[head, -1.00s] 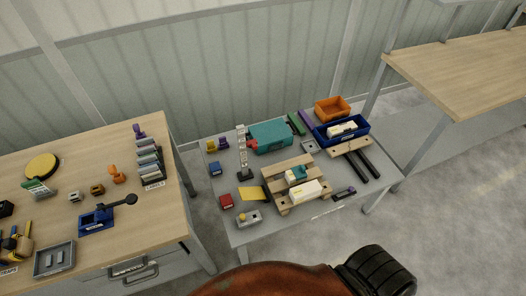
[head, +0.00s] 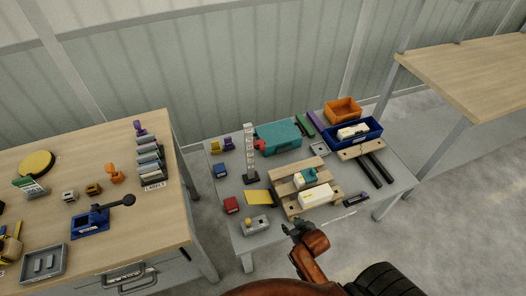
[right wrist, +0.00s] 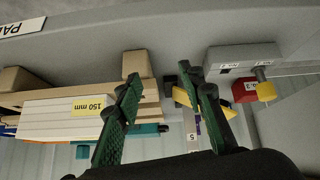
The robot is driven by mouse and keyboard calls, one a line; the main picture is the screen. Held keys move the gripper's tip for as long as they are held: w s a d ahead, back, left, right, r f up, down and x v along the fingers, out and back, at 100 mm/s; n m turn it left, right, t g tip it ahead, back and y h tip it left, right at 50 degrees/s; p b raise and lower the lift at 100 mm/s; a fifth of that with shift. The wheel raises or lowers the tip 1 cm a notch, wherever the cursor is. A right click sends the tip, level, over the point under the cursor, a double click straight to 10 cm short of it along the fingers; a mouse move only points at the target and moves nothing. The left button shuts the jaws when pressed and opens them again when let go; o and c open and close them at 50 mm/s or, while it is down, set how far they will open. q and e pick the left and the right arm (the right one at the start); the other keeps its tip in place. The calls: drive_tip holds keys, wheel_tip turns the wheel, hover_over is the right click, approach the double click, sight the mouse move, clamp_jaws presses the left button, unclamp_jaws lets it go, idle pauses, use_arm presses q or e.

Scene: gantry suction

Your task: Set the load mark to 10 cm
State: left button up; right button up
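An upright scale post (head: 249,150) with pale graduations stands on a dark base at the left part of the grey table. I cannot read its mark setting. In the right wrist view, a narrow strip with a label reading 5 (right wrist: 192,137) shows between the fingers, partly hidden. My right gripper (head: 294,230) is in front of the pallet (head: 290,208), near the table's front edge and apart from the post. The right wrist view shows its two green-black fingers (right wrist: 167,82) spread, with nothing held. My left gripper is not in view.
A white block labelled 150 mm (right wrist: 88,106) and a teal piece (head: 306,176) sit on the pallet. A grey control box with a yellow knob (head: 256,227), a red block (head: 231,205) and a yellow plate (head: 258,197) lie nearby. A teal case (head: 278,138) stands behind.

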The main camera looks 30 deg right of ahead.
drive_tip(key=w+d+r+m+t+h, duration=0.15)
drive_tip(key=w+r+t, duration=0.5)
drive_tip(key=w, duration=0.65)
drive_tip(key=t+h+b, duration=0.1)
drive_tip(key=t, duration=0.2)
approach(263, 149)
drive_tip(key=w, duration=0.2)
drive_tip(key=shift+t, duration=0.25)
drive_tip(key=b+x, duration=0.1)
drive_tip(key=x, duration=0.4)
drive_tip(key=shift+w+d+f+b, duration=0.2)
drive_tip(key=shift+w+d+b, duration=0.1)
drive_tip(key=shift+d+b, duration=0.1)
drive_tip(key=shift+m+x, duration=0.25)
drive_tip(key=shift+x, duration=0.55)
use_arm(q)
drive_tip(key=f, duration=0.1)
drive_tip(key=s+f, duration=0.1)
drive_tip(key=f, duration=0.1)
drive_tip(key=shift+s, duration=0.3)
use_arm(e)
drive_tip(key=shift+r, duration=0.1)
drive_tip(key=shift+c, duration=0.2)
clamp_jaws()
